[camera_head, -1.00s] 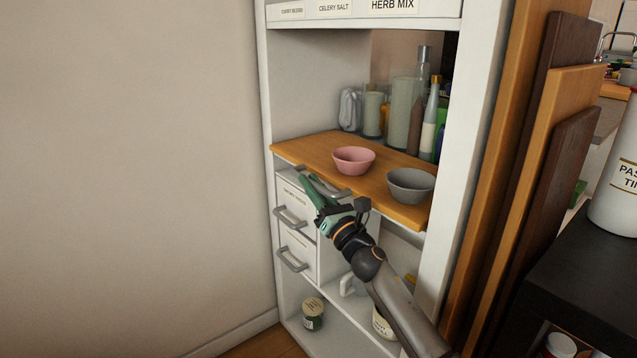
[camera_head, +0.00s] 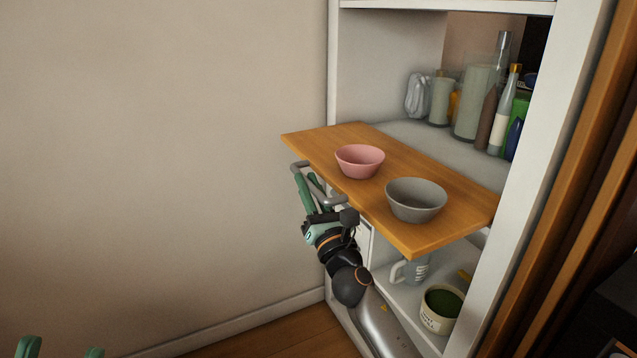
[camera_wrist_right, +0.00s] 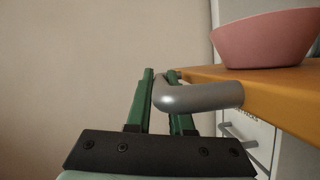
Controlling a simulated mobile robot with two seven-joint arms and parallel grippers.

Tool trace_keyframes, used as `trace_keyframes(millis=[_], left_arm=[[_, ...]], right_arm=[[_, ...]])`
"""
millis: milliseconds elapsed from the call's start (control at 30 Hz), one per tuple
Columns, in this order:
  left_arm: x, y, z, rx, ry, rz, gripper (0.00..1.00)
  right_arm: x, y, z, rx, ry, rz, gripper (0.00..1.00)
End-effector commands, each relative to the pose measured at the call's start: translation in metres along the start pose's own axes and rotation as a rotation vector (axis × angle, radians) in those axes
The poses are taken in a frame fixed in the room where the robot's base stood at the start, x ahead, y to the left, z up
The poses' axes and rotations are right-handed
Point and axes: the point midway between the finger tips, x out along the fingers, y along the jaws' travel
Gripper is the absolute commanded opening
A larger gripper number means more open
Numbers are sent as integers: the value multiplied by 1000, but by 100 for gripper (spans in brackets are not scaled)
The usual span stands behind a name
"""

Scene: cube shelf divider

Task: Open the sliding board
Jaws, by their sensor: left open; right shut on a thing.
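The sliding board (camera_head: 440,232) is an orange-brown wooden board standing well out of the white shelf unit, roughly level. A grey bar handle (camera_head: 328,200) runs along its front edge; it also shows large in the right wrist view (camera_wrist_right: 205,96). My right gripper (camera_head: 305,177) is shut on this handle, its green fingers on either side of the bar (camera_wrist_right: 162,76). A pink bowl (camera_head: 360,162) and a grey bowl (camera_head: 416,200) stand upright on the board. My left gripper (camera_head: 61,348) shows only its green fingertips, apart and empty, at the bottom left.
Several bottles and jars (camera_head: 468,105) stand on the shelf behind the board. A mug (camera_head: 413,270) and a tub with green contents (camera_head: 441,308) sit on a lower shelf. A plain wall (camera_head: 160,150) fills the left, with free room before it.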

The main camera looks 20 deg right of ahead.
Motion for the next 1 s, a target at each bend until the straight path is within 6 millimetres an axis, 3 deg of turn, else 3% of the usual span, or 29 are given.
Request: trace_keyframes(millis=[300, 333, 567, 867, 1000], left_arm=[[0, 0, 0, 1, -1, 3, 50], [0, 0, 0, 1, -1, 3, 50], [0, 1, 0, 1, -1, 4, 50], [0, 1, 0, 0, -1, 4, 50], [0, 0, 0, 0, -1, 3, 50]], right_arm=[[0, 1, -1, 0, 2, 1, 0], [0, 1, -1, 0, 2, 1, 23], [0, 0, -1, 0, 1, 0, 49], [-2, 0, -1, 0, 1, 0, 50], [-13, 0, -1, 0, 3, 0, 50]])
